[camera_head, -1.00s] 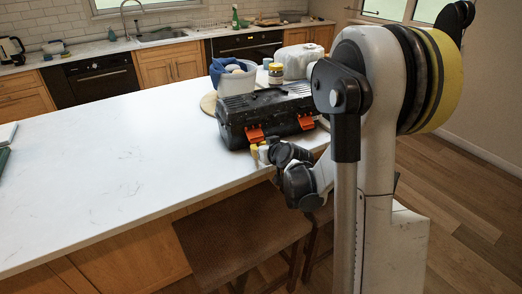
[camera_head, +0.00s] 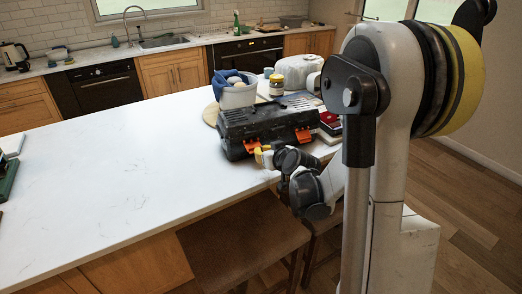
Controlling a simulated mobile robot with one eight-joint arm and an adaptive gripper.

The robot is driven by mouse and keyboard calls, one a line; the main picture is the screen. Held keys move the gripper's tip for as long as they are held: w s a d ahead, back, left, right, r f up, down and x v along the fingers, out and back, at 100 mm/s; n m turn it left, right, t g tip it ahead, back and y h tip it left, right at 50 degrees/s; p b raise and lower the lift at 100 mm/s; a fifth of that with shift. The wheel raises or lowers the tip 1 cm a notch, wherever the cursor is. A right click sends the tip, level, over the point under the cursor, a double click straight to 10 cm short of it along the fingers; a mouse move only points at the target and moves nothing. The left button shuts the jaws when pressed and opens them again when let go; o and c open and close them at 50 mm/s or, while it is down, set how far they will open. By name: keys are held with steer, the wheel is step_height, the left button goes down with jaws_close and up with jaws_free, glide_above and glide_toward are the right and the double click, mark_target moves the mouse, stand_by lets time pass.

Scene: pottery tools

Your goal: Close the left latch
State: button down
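A black toolbox (camera_head: 240,122) sits on the white island counter near its front edge, with its lid down. Its left latch (camera_head: 251,146) is orange and on the front face; whether it is fastened is too small to tell. The orange right latch (camera_head: 304,135) is on the same face. My wrist hides part of the gripper, and the finger opening is unclear.
Behind the toolbox stand a bucket with a blue cloth (camera_head: 238,95), a jar (camera_head: 277,87) and a whitish container (camera_head: 299,72). A red item (camera_head: 331,119) lies right of it. A brown stool (camera_head: 243,245) is below the counter edge.

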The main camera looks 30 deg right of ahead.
mark_target(253, 134)
steer(key=shift+w+d+r+p, duration=0.1)
steer(key=shift+w+r+p, duration=0.45)
steer(key=shift+r, duration=0.45)
steer(key=shift+w+r+p, duration=0.35)
steer(key=shift+w+r, duration=0.25)
steer(key=shift+r, duration=0.35)
steer(key=shift+w, duration=0.15)
steer(key=shift+w, duration=0.75)
steer(key=shift+w+d, duration=0.1)
